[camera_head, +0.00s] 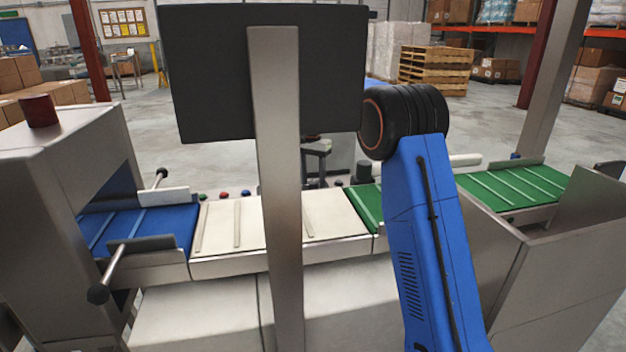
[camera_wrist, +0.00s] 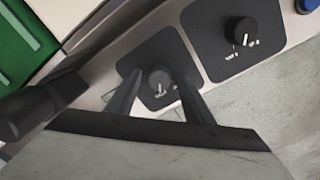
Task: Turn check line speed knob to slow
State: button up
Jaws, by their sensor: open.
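In the wrist view a small dark round knob (camera_wrist: 160,82) with a pale pointer line sits on a black square plate. A second black knob (camera_wrist: 243,31) is on a similar plate to the upper right, its pointer line toward the bottom. The lettering is too small to read, so I cannot tell which one is the check line speed knob. My gripper (camera_wrist: 159,78) is open, with one finger on each side of the first knob. I cannot tell whether they touch it. In the head view both knobs are hidden.
A blue button (camera_wrist: 308,4) lies beyond the second plate. A dark cylinder (camera_wrist: 30,108) stands close on the left. In the head view a dark screen (camera_head: 205,80) on a metal post (camera_head: 280,200) blocks the middle, before blue (camera_head: 170,225), white (camera_head: 255,232) and green belts (camera_head: 500,188).

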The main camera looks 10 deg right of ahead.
jog(key=shift+f, duration=0.1)
jog(key=c, duration=1)
jog(key=shift+c, duration=0.2)
jog(key=n, duration=0.5)
jog(key=shift+n, duration=0.4)
jog(key=n, duration=0.5)
jog(key=shift+a+n+t, duration=0.1)
jog(key=shift+n+t, duration=0.2)
jog(key=shift+n, duration=0.4)
jog(key=o, duration=1)
